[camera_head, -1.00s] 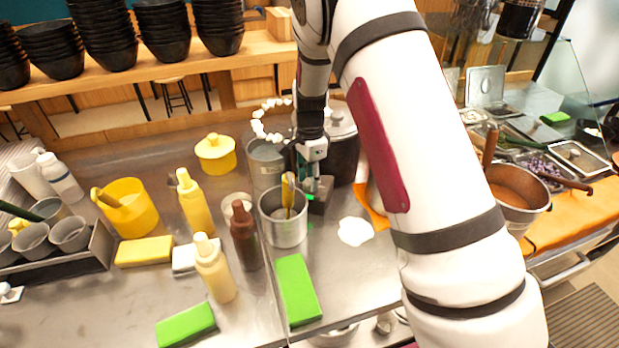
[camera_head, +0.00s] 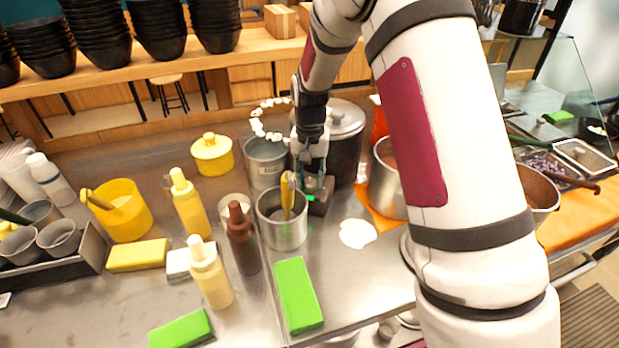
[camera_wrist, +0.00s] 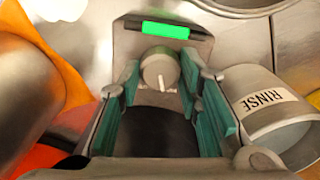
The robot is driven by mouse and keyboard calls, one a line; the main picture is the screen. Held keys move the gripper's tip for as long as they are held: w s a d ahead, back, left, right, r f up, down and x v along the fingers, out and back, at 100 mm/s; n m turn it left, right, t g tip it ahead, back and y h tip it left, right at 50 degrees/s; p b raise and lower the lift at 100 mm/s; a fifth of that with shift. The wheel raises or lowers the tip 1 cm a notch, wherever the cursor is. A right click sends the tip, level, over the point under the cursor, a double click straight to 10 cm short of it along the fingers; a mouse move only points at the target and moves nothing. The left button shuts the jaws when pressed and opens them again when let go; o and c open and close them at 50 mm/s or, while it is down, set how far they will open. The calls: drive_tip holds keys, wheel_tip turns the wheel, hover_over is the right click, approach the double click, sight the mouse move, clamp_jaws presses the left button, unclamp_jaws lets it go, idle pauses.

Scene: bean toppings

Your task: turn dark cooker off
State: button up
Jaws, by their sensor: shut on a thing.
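The dark cooker (camera_head: 346,150) stands behind the arm in the head view, with a grey lid on top and a control box (camera_head: 320,207) at its front. In the wrist view the box carries a lit green display (camera_wrist: 165,30) and a round grey knob (camera_wrist: 158,70) with a white mark. My gripper (camera_head: 312,185) reaches down onto the box. In the wrist view its teal fingers (camera_wrist: 158,82) are on either side of the knob, shut on it. The gripper hides most of the box front in the head view.
A metal pot with a yellow-handled utensil (camera_head: 282,225) stands close in front of the gripper. The RINSE container (camera_head: 265,160) is just left. Another metal pot (camera_head: 388,185) stands right on an orange cloth. Bottles (camera_head: 242,238) and a green sponge (camera_head: 298,295) are nearer.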

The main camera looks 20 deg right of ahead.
sight(310, 181)
drive_tip(key=n, duration=0.4)
drive_tip(key=shift+n+b, duration=0.3)
drive_tip(key=shift+n, duration=2.6)
drive_tip(key=o, duration=1.1)
drive_tip(key=shift+o, duration=0.2)
wheel_tip(310, 181, up, 12)
